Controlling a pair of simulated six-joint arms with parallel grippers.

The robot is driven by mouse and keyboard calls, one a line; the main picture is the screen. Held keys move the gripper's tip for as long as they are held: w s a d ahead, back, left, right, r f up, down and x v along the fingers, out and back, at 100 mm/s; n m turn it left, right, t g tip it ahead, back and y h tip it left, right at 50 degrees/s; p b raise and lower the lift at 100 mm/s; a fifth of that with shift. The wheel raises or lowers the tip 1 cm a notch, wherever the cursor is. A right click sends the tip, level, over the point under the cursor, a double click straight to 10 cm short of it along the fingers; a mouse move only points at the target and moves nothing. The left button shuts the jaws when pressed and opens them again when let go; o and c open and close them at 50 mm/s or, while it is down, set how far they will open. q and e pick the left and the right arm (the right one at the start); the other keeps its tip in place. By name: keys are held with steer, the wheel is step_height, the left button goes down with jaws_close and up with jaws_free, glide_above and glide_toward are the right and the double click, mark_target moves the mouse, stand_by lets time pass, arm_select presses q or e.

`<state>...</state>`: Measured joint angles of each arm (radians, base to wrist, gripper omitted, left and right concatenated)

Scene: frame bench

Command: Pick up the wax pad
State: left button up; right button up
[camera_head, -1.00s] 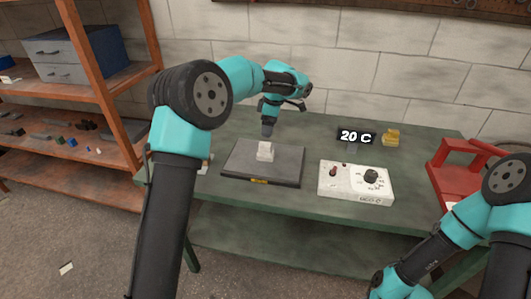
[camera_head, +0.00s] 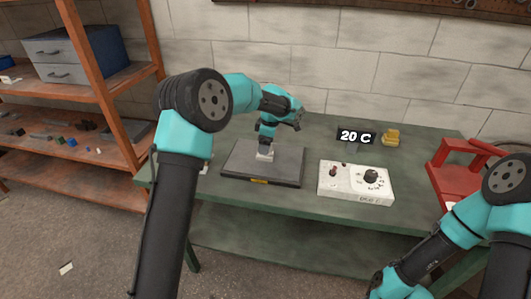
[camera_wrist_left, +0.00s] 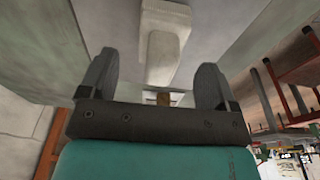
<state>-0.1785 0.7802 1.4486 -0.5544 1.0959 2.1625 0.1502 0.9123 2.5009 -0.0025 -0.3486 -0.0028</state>
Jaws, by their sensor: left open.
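A small white block (camera_head: 265,156), which looks like the wax pad, stands on the dark flat plate (camera_head: 240,165) on the green bench. My left gripper (camera_head: 265,147) is open and points down right over the white block, partly hiding its top. In the left wrist view the white block (camera_wrist_left: 164,45) lies ahead of and between the two open fingers (camera_wrist_left: 160,88). I cannot tell whether the fingers touch it. My right arm shows at the lower right, but its gripper is out of view.
A white control box (camera_head: 350,187) with a dial stands right of the plate. Behind it are a sign reading 20 C (camera_head: 356,137) and a yellow block (camera_head: 391,138). A red frame (camera_head: 450,170) stands at the bench's right end. An orange shelf (camera_head: 100,95) stands left.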

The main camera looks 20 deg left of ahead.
arm_select(q)
steer(key=f, duration=0.3)
steer(key=shift+a+f, duration=0.2)
steer(key=c, duration=1)
